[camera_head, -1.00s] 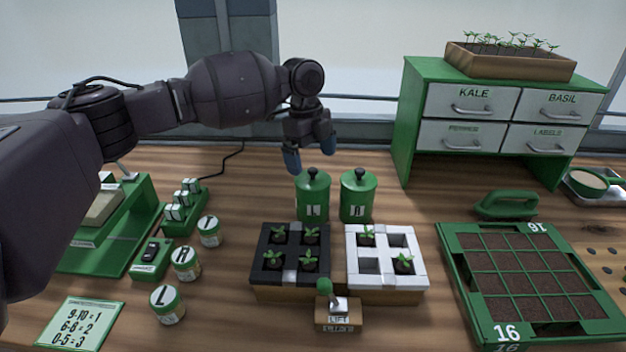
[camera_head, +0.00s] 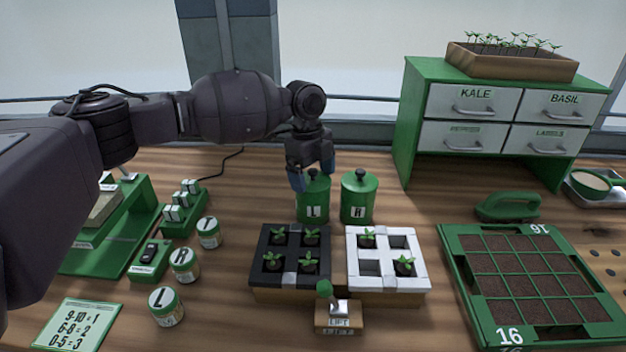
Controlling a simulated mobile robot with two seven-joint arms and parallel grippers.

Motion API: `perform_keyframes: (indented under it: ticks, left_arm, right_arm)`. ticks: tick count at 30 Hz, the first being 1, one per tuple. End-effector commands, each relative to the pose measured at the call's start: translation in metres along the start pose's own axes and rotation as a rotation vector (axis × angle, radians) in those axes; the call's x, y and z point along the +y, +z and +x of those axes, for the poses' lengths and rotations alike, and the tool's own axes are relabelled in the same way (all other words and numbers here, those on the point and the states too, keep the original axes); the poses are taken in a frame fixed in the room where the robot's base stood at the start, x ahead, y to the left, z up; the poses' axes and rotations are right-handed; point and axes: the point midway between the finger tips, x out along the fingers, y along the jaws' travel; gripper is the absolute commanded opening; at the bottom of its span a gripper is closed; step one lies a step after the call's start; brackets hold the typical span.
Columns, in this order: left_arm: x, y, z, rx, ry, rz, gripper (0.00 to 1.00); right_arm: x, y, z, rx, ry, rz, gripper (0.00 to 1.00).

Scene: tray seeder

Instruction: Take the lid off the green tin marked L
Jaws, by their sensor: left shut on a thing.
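The green tin marked L (camera_head: 313,210) stands upright on the wooden table, behind the black seedling tray. Its lid (camera_head: 318,184) is on it, and the lid's knob is hidden by my left gripper. My left gripper (camera_head: 313,181) points down from above, its blue fingertips shut at the lid's knob. The green tin marked R (camera_head: 359,204) stands just to the right, with its lid and black knob in full view. My right gripper is not in view.
The black seedling tray (camera_head: 290,279) and white tray (camera_head: 380,283) stand in front of the tins. Labelled jars (camera_head: 184,265) are at left. A green drawer cabinet (camera_head: 413,128) stands at back right. Bare table lies left of the tins.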

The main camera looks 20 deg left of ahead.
Motion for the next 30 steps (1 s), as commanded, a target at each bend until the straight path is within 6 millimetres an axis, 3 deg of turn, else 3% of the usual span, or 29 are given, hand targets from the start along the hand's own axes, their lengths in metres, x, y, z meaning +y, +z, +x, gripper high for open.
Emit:
perform_keyframes:
  ticks: [6,11,24,30]
  left_arm:
    - [0.0,-0.001,-0.004,0.0,-0.001,0.0,0.65]
    - [-0.001,-0.004,-0.023,-0.001,-0.005,0.0,0.65]
    - [0.0,-0.02,-0.131,-0.002,-0.005,0.001,0.65]
    - [0.0,-0.026,-0.17,-0.001,-0.004,0.001,0.65]
  right_arm:
    - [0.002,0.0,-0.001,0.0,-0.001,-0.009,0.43]
    - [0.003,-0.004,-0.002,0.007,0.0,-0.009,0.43]
    - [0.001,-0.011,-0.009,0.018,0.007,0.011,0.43]
    - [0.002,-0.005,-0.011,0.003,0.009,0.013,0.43]
